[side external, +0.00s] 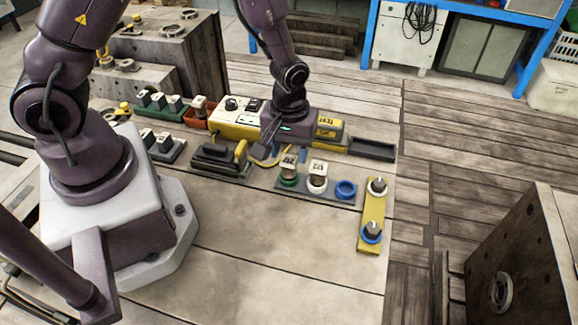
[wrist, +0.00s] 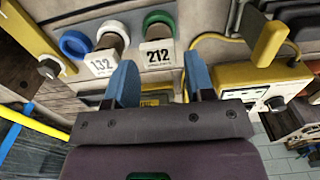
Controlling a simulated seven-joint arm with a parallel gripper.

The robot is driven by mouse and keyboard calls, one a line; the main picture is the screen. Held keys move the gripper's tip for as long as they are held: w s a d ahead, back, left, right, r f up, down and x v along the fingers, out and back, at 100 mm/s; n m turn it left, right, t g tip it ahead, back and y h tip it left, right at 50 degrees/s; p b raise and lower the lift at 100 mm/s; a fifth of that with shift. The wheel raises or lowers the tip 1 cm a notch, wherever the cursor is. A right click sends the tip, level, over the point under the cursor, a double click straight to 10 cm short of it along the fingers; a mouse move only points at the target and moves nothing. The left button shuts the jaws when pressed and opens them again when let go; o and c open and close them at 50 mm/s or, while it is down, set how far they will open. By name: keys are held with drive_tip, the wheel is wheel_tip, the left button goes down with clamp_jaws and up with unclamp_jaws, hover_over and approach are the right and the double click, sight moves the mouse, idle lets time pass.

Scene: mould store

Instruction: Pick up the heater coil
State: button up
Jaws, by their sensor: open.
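No part is clearly recognisable as the heater coil. Two upright brownish cylinders with white number tags stand in a grey rack (side external: 340,198): the 212 piece (side external: 288,168) in a green ring and the 132 piece (side external: 318,173) in a white ring. A blue ring (side external: 346,189) beside them is empty. The wrist view also shows the 212 piece (wrist: 158,52), the 132 piece (wrist: 104,66) and the blue ring (wrist: 75,43). My gripper (side external: 268,154) is open and empty, left of the rack. In the wrist view its blue fingers (wrist: 160,62) frame the 212 tag from a distance.
A yellow-and-white control box (side external: 235,120) stands behind my gripper. A yellow knob panel (side external: 374,213) is to the right, a dark tray (side external: 372,149) behind. The front table is clear.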

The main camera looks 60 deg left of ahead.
sight(289, 160)
drive_tip(key=f, duration=0.4)
drive_tip(key=shift+s+d+f, duration=0.1)
drive_tip(key=shift+d+f, duration=0.1)
drive_tip(key=shift+f, duration=0.05)
drive_tip(key=c, duration=0.7)
drive_tip(key=shift+c, duration=0.3)
drive_tip(key=shift+r, duration=0.15)
